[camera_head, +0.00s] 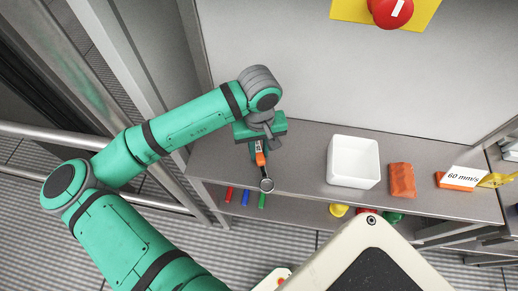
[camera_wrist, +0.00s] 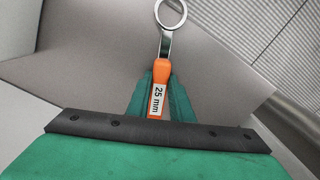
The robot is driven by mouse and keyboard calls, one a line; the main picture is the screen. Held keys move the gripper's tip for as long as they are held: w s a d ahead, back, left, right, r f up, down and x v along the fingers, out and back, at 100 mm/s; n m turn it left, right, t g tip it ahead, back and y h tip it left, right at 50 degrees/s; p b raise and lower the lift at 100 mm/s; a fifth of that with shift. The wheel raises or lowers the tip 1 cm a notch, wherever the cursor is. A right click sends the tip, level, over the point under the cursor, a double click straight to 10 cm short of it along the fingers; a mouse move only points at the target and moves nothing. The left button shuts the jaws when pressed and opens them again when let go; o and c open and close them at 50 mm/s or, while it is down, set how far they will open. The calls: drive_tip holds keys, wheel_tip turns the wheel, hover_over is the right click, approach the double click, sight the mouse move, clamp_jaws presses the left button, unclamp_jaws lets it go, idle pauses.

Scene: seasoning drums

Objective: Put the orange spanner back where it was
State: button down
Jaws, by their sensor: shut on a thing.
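The orange spanner (camera_head: 260,157) has a metal ring end and an orange handle. It also shows in the wrist view (camera_wrist: 162,70), where its label reads "25 mm". My gripper (camera_head: 258,148) is shut on the orange handle. In the wrist view, the green fingers (camera_wrist: 160,98) are on the handle, and the ring end points up and away from them. The spanner is over the left part of the grey shelf (camera_head: 300,160), with its ring near the front edge. I cannot tell whether it touches the shelf.
A white open bin (camera_head: 353,162) stands mid-shelf. Right of it are an orange-brown block (camera_head: 402,180) and an orange item with a "60 mm/s" label (camera_head: 462,178). Red, blue and green items (camera_head: 245,197) show below the front edge. A red button (camera_head: 391,10) is on the back wall.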

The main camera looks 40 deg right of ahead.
sight(260, 153)
drive_tip(key=c, duration=2)
unclamp_jaws()
drive_tip(key=shift+f, duration=0.15)
drive_tip(key=o, duration=0.4)
drive_tip(key=shift+a, duration=0.15)
drive_tip(key=shift+o, duration=0.2)
drive_tip(key=shift+s+d, duration=0.2)
drive_tip(key=shift+d, duration=0.1)
wheel_tip(260, 153, up, 12)
drive_tip(key=shift+a+r, duration=0.15)
drive_tip(key=shift+r, duration=0.1)
drive_tip(key=shift+w, duration=0.1)
